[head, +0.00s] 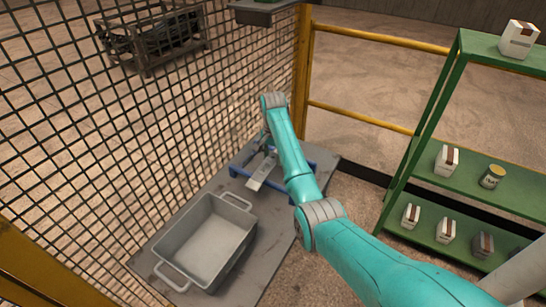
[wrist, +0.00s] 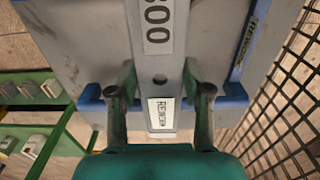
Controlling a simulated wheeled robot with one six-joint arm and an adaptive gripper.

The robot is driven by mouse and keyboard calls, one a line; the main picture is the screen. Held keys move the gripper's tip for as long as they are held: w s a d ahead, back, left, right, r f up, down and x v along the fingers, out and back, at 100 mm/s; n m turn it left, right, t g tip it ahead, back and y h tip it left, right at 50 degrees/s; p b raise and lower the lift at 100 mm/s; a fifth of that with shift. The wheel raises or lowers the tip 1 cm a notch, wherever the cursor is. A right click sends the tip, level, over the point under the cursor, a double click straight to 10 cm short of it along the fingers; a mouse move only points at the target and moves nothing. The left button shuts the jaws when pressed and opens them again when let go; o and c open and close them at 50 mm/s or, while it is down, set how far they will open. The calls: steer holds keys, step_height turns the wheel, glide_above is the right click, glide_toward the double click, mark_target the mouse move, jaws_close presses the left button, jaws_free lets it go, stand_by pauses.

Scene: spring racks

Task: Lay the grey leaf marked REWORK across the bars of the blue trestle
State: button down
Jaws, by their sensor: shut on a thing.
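The grey leaf (wrist: 160,60) runs up the middle of the wrist view. It has a hole, a white label reading REWORK (wrist: 162,113) and another label ending in 00. My gripper (wrist: 159,78) is shut on it, one finger along each side. In the head view the leaf (head: 262,171) slants below my arm's end, where my gripper is mostly hidden. The blue trestle (head: 237,172) stands on the grey table under it; its blue parts show on both sides of the leaf in the wrist view (wrist: 235,92). I cannot tell whether the leaf touches the bars.
A grey two-handled bin (head: 205,243) stands on the table (head: 160,247), nearer than the trestle. Wire mesh fencing (head: 110,150) runs along the left, with a yellow post (head: 301,70) behind. A green shelf rack (head: 480,182) with small boxes and a can stands at right.

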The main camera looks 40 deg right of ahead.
steer(key=shift+f, duration=0.8)
steer(key=shift+c, duration=2.1)
jaws_free()
steer(key=shift+f, duration=0.1)
steer(key=shift+r, duration=3.8)
